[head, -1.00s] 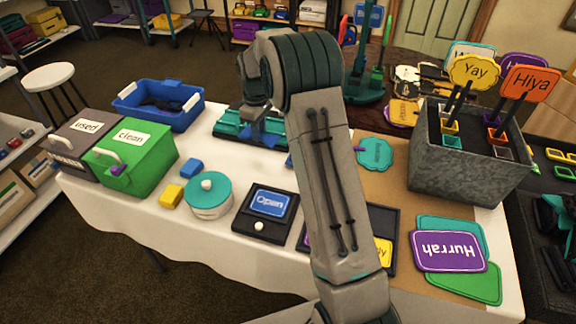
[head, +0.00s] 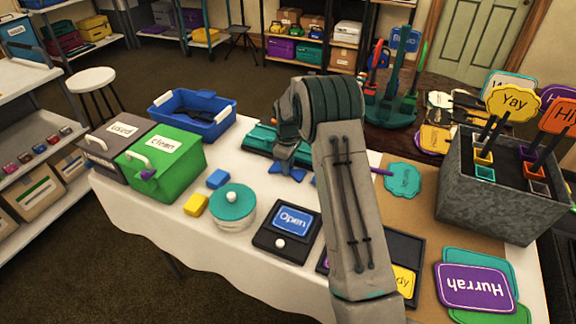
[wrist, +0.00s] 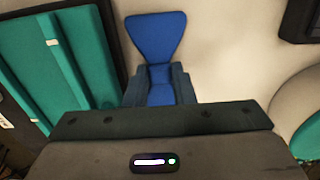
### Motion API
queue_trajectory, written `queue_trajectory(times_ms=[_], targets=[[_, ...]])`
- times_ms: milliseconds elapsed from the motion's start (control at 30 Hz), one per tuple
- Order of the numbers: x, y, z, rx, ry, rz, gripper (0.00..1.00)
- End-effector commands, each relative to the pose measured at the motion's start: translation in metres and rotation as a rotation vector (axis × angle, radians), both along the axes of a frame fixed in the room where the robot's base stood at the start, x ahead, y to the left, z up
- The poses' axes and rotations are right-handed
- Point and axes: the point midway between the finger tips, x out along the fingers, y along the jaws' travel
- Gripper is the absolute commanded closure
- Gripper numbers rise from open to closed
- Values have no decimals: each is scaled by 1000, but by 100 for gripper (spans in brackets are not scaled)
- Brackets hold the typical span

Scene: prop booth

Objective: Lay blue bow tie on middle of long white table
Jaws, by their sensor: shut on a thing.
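The blue bow tie (head: 285,172) is in my gripper (head: 287,160), at the near edge of a teal case on the long white table (head: 150,215). In the wrist view my gripper (wrist: 160,86) is shut on the bow tie (wrist: 156,35). One flared wing spreads out beyond the fingers, and blue also shows between them. Pale tablecloth lies behind the bow tie. I cannot tell how high it is above the cloth. My arm hides part of the table's middle in the head view.
The teal case (head: 262,139) lies just behind. A round teal-lidded tub (head: 232,207), a blue block (head: 217,179), a yellow block (head: 196,205) and the dark "Open" panel (head: 288,230) stand in front. Green (head: 165,165) and blue (head: 192,112) bins are at left, a grey planter (head: 495,190) at right.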

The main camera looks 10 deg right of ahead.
Motion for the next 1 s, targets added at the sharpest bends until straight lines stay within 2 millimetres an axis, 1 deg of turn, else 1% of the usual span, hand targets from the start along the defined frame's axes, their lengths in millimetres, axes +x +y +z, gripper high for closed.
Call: queue_trajectory(times_ms=[200, 333, 367, 400, 433, 667, 767, 867, 1000], targets=[[0, 0, 0, 0, -2, 0, 99], [0, 0, -4, 0, -1, 0, 99], [0, 0, -3, 0, -2, 1, 72], [0, 0, -3, 0, -2, 1, 61], [0, 0, -3, 0, -2, 1, 56], [0, 0, -3, 0, -2, 0, 56], [0, 0, 1, 0, -2, 0, 56], [1, 0, 10, -1, -6, 0, 56], [1, 0, 37, 0, -7, 1, 56]])
